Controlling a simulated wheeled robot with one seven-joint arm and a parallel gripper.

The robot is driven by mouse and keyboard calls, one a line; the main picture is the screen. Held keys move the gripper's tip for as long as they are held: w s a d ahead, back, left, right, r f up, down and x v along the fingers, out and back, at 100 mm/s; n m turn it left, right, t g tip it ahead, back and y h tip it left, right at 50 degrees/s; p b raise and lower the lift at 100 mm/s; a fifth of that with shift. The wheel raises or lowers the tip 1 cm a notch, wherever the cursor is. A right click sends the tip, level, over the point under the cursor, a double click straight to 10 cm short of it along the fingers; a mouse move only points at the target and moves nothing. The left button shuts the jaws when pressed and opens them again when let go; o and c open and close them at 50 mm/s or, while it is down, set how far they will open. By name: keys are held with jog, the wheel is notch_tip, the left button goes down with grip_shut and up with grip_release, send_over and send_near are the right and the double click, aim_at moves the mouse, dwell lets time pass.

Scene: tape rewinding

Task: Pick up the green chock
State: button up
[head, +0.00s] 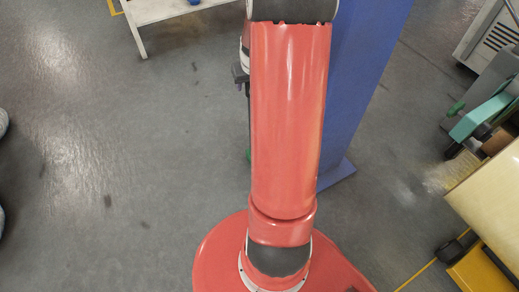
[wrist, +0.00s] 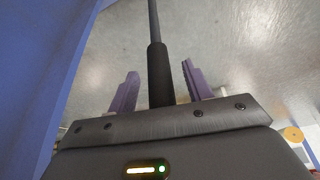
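My gripper (wrist: 160,68) shows in the wrist view with two purple fingers standing apart. A dark rod with a thicker black sleeve (wrist: 160,75) runs between them, with a gap on each side. No green chock shows in the wrist view. My fingers are not clearly visible in the head view.
A tall blue panel (head: 362,75) with a foot stands behind my arm. A white stand (head: 140,35) is at the upper left. A machine with a teal part (head: 485,115) and a cream roll (head: 490,205) are at the right. Grey floor at left is mostly open.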

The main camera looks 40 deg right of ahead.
grip_shut()
dwell(1.2)
jog(key=shift+w+r, duration=0.1)
jog(key=shift+r, duration=0.05)
